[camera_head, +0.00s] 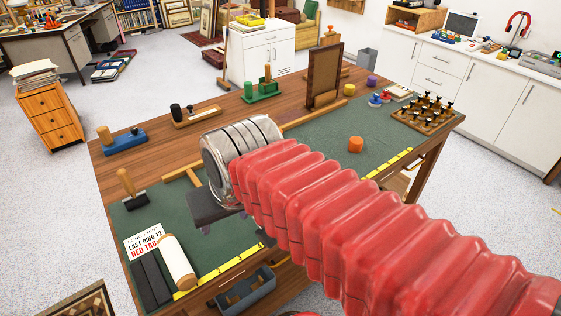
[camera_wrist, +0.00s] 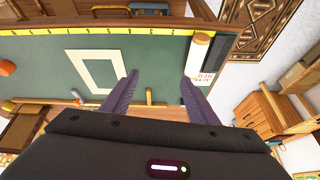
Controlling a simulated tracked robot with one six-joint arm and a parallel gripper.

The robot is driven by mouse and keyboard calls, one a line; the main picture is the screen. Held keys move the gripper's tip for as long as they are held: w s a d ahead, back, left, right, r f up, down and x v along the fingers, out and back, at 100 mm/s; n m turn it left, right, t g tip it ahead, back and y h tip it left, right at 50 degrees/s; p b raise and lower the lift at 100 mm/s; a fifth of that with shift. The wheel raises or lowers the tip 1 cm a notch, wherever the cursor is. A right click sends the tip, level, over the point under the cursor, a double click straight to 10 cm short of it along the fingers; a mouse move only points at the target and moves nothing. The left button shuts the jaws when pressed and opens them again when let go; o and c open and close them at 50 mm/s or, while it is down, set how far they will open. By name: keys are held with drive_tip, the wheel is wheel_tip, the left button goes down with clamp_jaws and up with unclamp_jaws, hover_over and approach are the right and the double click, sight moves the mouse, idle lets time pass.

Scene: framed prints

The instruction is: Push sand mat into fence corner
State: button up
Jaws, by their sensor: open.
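The sand mat (camera_wrist: 115,71), a pale cream rectangular frame with an open middle, lies slightly turned on the green cutting mat in the wrist view. My arm hides it in the head view. The wooden fence shows as a long strip (camera_head: 299,121) with a short stub (camera_head: 194,178) meeting it at a corner; the stub also shows in the wrist view (camera_wrist: 149,97). My gripper (camera_wrist: 159,76) is open and empty, its two dark fingers apart. The left finger in the picture is close beside the sand mat's right edge; I cannot tell whether they touch.
The green cutting mat (camera_head: 318,133) has a yellow ruler along one edge. A white roll (camera_head: 178,262) and a printed card (camera_head: 144,243) lie at its near left end. An orange cylinder (camera_head: 355,144), an upright brown frame (camera_head: 324,76) and a tray of dark pegs (camera_head: 424,117) stand further right.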

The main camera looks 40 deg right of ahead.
drive_tip(key=w+d+f+m+g, duration=0.2)
drive_tip(key=w+d+m, duration=0.3)
drive_tip(key=d+m, duration=0.3)
drive_tip(key=w+d+f+m+g, duration=0.3)
drive_tip(key=w+d+m, duration=0.3)
drive_tip(key=d, duration=0.9)
drive_tip(key=f+m, duration=0.1)
drive_tip(key=m, duration=0.1)
drive_tip(key=shift+d+f+m, duration=0.2)
drive_tip(key=shift+m, duration=0.2)
wheel_tip(320, 180, down, 14)
drive_tip(key=shift+r, duration=0.1)
drive_tip(key=shift+c, duration=0.5)
drive_tip(key=shift+a, duration=0.1)
drive_tip(key=c, duration=1)
